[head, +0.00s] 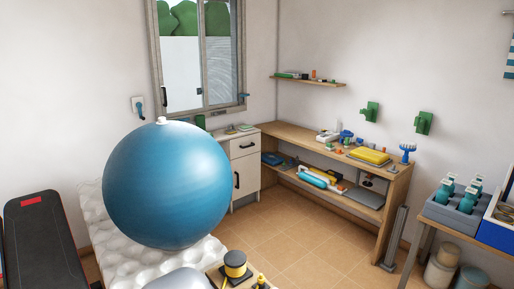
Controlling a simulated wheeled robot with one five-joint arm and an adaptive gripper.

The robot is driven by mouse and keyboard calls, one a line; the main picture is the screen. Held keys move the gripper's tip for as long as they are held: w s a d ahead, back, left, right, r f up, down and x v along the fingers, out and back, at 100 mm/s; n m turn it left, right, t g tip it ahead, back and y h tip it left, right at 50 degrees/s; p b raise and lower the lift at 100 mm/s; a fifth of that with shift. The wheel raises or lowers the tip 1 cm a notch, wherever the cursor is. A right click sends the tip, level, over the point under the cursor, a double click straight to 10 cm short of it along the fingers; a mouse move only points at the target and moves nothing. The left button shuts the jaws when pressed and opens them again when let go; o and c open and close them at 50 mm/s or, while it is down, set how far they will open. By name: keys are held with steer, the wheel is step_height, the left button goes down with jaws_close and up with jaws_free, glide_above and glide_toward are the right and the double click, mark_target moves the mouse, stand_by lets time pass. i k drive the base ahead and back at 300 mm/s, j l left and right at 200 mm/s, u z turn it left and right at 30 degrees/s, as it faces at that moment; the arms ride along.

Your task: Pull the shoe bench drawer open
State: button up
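The shoe bench (268,129) seems to be the long wooden two-level unit along the back right wall, with a white drawer cabinet at its left end. The cabinet's upper drawer (243,140) has a dark handle (246,147) and looks shut. Below it is a taller white front (246,182) with an upright black handle. The big blue ball (166,185) stands in front of the cabinet and hides its left part. My gripper is not in view.
The ball rests on a white bumpy mat (125,262). A black padded bench (40,245) is at the left. A table (426,217) with bottles stands at the right. Tiled floor (285,235) before the shelves is clear.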

mark_target(240, 143)
steer(key=l+z, duration=0.15)
steer(key=z, duration=2.95)
steer(key=i+j+u, duration=0.1)
steer(key=i+u, duration=0.65)
steer(key=u, duration=0.15)
steer(key=i+l+u, duration=0.15)
steer(key=i+u, duration=0.3)
steer(key=i+j+u, duration=0.3)
steer(key=u, duration=0.15)
steer(key=i+j+u, duration=0.1)
steer(key=i+u, duration=0.85)
steer(key=i+l+u, duration=0.25)
steer(key=i+u, duration=0.2)
steer(key=i+j+u, duration=0.2)
steer(key=i+u, duration=0.25)
steer(key=i, duration=0.5)
steer(key=i+l+u, duration=0.15)
steer(key=i+u, duration=0.3)
steer(key=i, duration=0.5)
steer(key=i+z, duration=0.25)
steer(key=i, duration=0.55)
steer(key=i+z, duration=0.25)
steer(key=i, duration=0.55)
steer(key=i+u, duration=0.1)
steer(key=u, duration=1.4)
steer(key=j+u, duration=0.2)
steer(key=u, duration=1.6)
steer(key=i+l, duration=0.05)
steer(key=l, duration=0.05)
